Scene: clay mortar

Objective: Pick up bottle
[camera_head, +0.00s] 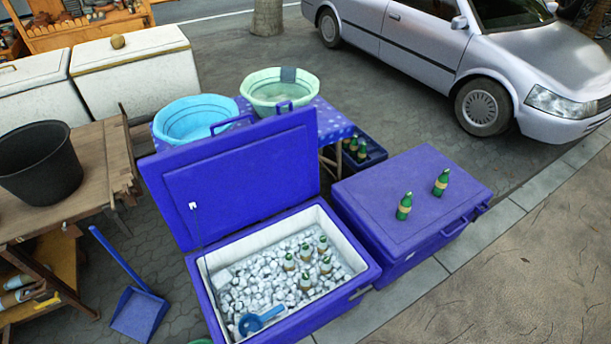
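Two green bottles with yellowish labels stand upright on the closed blue cooler (380,195): a nearer bottle (404,206) and a farther bottle (441,182). Several more bottles (306,253) stand partly sunk in the ice (260,284) of the open blue cooler (345,302). A few green bottles (362,154) also show in a dark crate (375,151) behind the closed cooler. Neither of my grippers shows in the head view.
A blue scoop (262,320) lies on the ice. The open cooler's raised lid (235,185) stands behind it. A blue dustpan (139,313) and a wooden table (98,165) are at left. A silver car (470,60) is at back right. Pavement at right is clear.

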